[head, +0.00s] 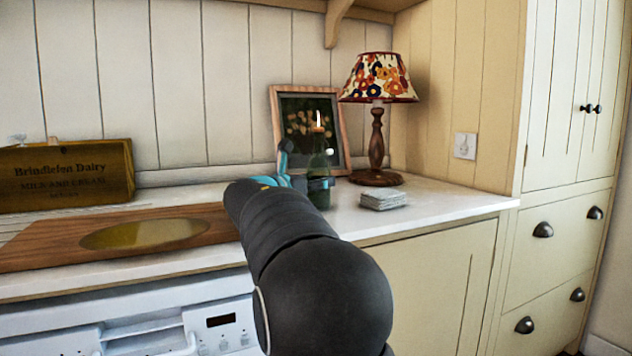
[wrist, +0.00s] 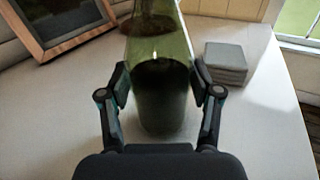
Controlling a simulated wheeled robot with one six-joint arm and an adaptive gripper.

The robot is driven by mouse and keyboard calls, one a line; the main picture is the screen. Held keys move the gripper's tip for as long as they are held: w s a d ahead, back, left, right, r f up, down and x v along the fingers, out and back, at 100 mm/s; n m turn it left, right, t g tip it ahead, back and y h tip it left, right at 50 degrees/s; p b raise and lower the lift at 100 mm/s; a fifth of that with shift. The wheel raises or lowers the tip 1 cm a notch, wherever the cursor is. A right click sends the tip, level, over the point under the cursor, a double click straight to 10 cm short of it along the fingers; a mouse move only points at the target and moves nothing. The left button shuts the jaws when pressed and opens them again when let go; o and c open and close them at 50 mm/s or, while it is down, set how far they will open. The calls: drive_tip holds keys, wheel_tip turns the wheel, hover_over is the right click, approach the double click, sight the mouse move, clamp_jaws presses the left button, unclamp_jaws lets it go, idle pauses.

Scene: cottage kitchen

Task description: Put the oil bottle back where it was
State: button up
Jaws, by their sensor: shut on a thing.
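The oil bottle is green glass with dark contents. In the head view the oil bottle (head: 319,170) stands upright at the worktop, in front of the picture frame and left of the lamp, partly hidden by my gripper. In the wrist view the oil bottle (wrist: 162,90) is between my two fingers, its top cut off by the picture edge. My gripper (head: 305,182) is shut on the bottle's body; the fingers (wrist: 160,88) press on both sides. The bottle's base is at or very near the white worktop (head: 440,198); I cannot tell whether it touches.
A framed picture (head: 340,110) leans behind the bottle. A lamp with a floral shade (head: 377,80) stands to the right, with a stack of grey coasters (head: 383,199) before it. A wooden board (head: 50,242) lies left, near a wooden crate (head: 65,175). The worktop's right end is clear.

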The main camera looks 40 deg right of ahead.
drive_tip(key=o, duration=1.5)
drive_tip(key=shift+f, duration=0.1)
drive_tip(key=shift+a+r, duration=0.1)
drive_tip(key=shift+r, duration=0.1)
drive_tip(key=v, duration=1.1)
drive_tip(key=shift+a+f+b, duration=0.1)
drive_tip(key=shift+a+b, duration=0.2)
drive_tip(key=shift+a, duration=0.1)
